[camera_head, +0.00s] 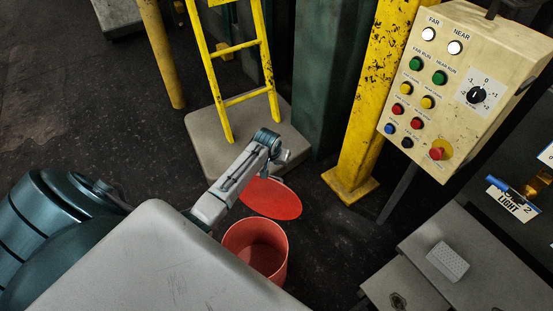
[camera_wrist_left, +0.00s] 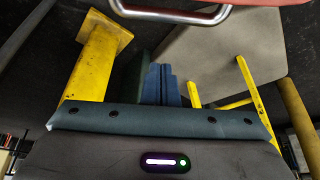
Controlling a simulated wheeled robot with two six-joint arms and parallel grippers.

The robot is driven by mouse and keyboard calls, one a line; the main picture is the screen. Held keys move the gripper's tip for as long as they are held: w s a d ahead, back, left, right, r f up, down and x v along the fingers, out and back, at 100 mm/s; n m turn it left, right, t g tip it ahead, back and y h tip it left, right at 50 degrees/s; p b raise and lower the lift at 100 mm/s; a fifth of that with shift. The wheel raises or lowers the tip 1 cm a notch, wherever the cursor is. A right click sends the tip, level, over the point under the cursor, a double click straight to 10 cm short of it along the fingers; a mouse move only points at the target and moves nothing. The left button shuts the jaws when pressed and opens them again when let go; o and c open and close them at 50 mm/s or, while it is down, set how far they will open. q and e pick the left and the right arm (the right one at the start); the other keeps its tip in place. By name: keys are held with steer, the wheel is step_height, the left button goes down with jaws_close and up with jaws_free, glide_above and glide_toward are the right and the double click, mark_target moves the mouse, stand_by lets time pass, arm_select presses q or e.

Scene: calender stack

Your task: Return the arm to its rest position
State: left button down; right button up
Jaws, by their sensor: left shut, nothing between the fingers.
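My left arm (camera_head: 238,180) reaches in from the left in the head view, above and beside a red bucket. It is bent at a joint near the platform's front edge, and its fingers cannot be made out there. In the left wrist view my left gripper (camera_wrist_left: 165,84) shows as blue fingers close together, shut and empty. Nothing touches the fingertips. My right gripper is in neither view.
The open red bucket (camera_head: 266,263) and a red disc (camera_head: 270,199) lie close to the arm. A yellow ladder (camera_head: 229,48) stands on a grey platform (camera_head: 205,150). A yellow post (camera_head: 368,105) and a button panel (camera_head: 456,88) stand to the right. Dark floor lies between.

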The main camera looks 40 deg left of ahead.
arm_select(q)
steer(key=s+f+v, duration=0.1)
steer(key=v, duration=0.8)
steer(key=s+d+m, duration=0.1)
steer(key=s+d, duration=0.3)
steer(key=s, duration=0.5)
steer(key=s+d+m, duration=0.2)
steer(key=s+d, duration=0.3)
steer(key=s, duration=0.3)
steer(key=s+d+r, duration=0.2)
steer(key=s+r, duration=0.1)
steer(key=s, duration=0.5)
steer(key=s+d+r, duration=0.2)
steer(key=s+r, duration=0.1)
steer(key=s, duration=0.4)
step_height(320, 180, down, 28)
steer(key=a+g, duration=0.2)
steer(key=s+f, duration=0.6)
steer(key=f, duration=0.3)
steer(key=s+a+f+g, duration=0.1)
steer(key=s+f, duration=0.6)
steer(key=f, duration=0.2)
steer(key=shift+s+a, duration=0.3)
